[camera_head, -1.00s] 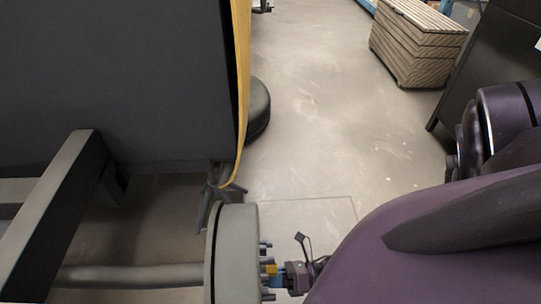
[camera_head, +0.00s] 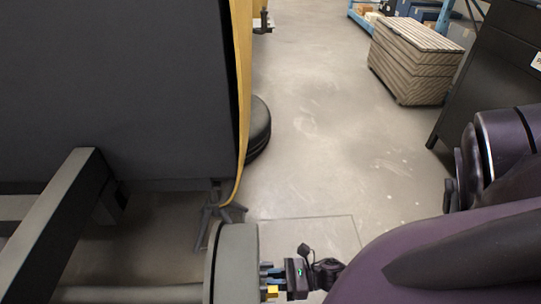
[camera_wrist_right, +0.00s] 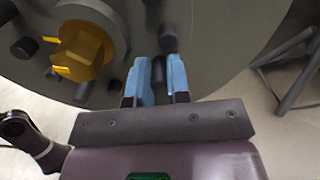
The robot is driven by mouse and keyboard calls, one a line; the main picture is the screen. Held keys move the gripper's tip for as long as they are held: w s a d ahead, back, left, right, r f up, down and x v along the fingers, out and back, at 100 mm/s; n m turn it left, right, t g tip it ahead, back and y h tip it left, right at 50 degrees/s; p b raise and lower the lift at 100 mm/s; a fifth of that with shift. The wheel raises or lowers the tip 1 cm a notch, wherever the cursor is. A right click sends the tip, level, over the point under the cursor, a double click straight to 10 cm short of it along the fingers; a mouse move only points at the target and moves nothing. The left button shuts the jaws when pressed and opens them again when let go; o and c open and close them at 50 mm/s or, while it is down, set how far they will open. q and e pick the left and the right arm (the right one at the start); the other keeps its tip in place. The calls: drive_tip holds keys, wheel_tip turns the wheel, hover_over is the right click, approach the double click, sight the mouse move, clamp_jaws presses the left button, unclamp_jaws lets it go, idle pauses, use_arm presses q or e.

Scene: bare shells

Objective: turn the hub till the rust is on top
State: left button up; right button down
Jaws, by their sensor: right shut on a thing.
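The hub (camera_head: 236,250) is a grey disc seen nearly edge-on at the bottom middle of the head view, with dark studs on its right face. Its face (camera_wrist_right: 215,50) fills the top of the right wrist view, with a yellow centre piece (camera_wrist_right: 82,50) ringed by several dark studs. My right gripper (camera_head: 272,271) reaches the hub face from the right, above the yellow centre piece. In the wrist view its blue fingers (camera_wrist_right: 158,80) are closed on a dark stud (camera_wrist_right: 158,70), mostly hidden between them. I cannot make out a rust patch. My left gripper is out of view.
A large dark body with a yellow edge strip (camera_head: 241,100) stands above and left of the hub. A grey beam (camera_head: 55,215) is at left. A striped wooden crate (camera_head: 414,62) and black cabinet (camera_head: 490,90) stand at upper right. The floor between is open.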

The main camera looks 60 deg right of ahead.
drive_tip(key=shift+w+d+r+n, duration=0.3)
drive_tip(key=shift+r, duration=0.05)
drive_tip(key=c, duration=1.4)
unclamp_jaws()
drive_tip(key=shift+s, duration=0.1)
drive_tip(key=shift+s+a+f, duration=0.1)
drive_tip(key=shift+f, duration=0.05)
drive_tip(key=p+v, duration=0.1)
drive_tip(key=v, duration=0.9)
drive_tip(key=shift+s+d, duration=0.25)
drive_tip(key=shift+s, duration=0.05)
